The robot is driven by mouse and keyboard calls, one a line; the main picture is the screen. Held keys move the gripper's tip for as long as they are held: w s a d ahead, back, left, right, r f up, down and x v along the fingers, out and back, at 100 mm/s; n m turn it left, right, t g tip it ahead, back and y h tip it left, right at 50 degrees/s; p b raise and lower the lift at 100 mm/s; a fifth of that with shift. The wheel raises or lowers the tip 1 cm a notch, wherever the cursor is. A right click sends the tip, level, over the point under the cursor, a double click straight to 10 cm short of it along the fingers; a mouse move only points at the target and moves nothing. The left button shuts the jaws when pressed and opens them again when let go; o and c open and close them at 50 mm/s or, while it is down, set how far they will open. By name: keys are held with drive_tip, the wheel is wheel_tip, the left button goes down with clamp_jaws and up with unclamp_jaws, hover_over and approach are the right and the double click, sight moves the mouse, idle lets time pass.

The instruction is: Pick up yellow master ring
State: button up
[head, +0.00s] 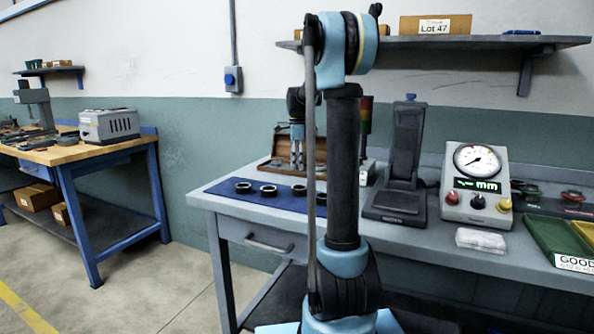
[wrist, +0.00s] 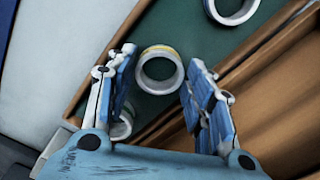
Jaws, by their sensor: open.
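In the wrist view, a pale metal ring with a thin yellow band (wrist: 147,53) rests on the green lining of a wooden case. My gripper (wrist: 160,58) is open, its two fingers on either side of this ring in the picture, and nothing is held. I cannot tell how far above the ring the fingertips are. In the head view my gripper (head: 297,132) is over the wooden case (head: 279,144) on the bench, partly hidden behind my arm. The yellow-banded ring cannot be made out there.
A second pale ring (wrist: 233,17) lies at the top right of the wrist view. A third ring (wrist: 123,128) is partly hidden by the left finger. In the head view, several dark rings lie on a blue mat (head: 222,189). A gauge unit (head: 475,185) stands to the right.

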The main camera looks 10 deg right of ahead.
drive_tip(key=shift+f, duration=0.3)
drive_tip(key=shift+c, duration=0.5)
drive_tip(key=c, duration=0.7)
